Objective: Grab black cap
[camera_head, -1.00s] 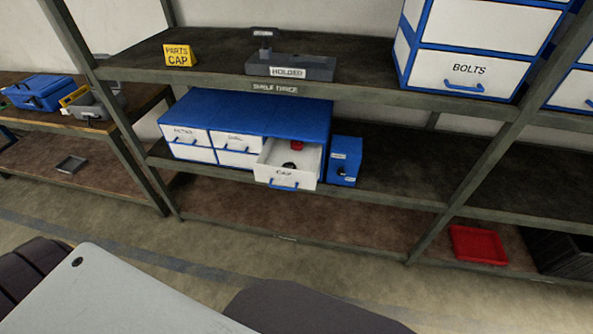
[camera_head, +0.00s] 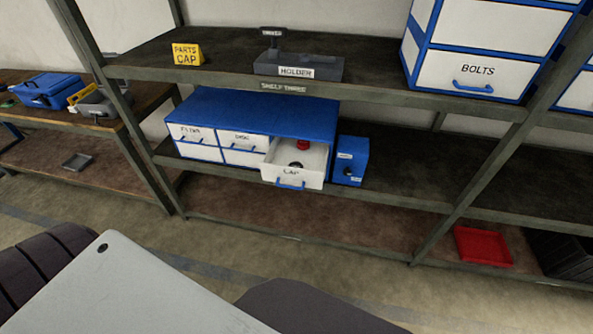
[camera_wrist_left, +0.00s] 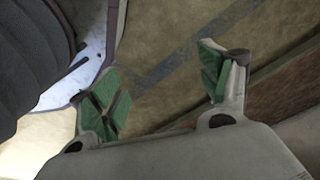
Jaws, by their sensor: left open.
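A small black cap (camera_head: 296,165) lies in the open white drawer (camera_head: 291,178) labelled CAP, on the middle shelf. A red cap (camera_head: 303,145) lies behind it in the same drawer. The drawer sticks out of a blue cabinet (camera_head: 250,109) with several drawers. My left gripper (camera_wrist_left: 160,85) shows in the left wrist view, open and empty, with green pads and only floor and a shelf edge beyond it. Neither gripper shows in the head view, so both caps are well away from the left one.
A blue box (camera_head: 350,160) stands right of the open drawer. Above are a grey holder (camera_head: 298,67), a yellow PARTS CAP sign (camera_head: 187,54) and a BOLTS drawer (camera_head: 474,75). A red tray (camera_head: 483,246) lies low at right. The shelf right of the blue box is clear.

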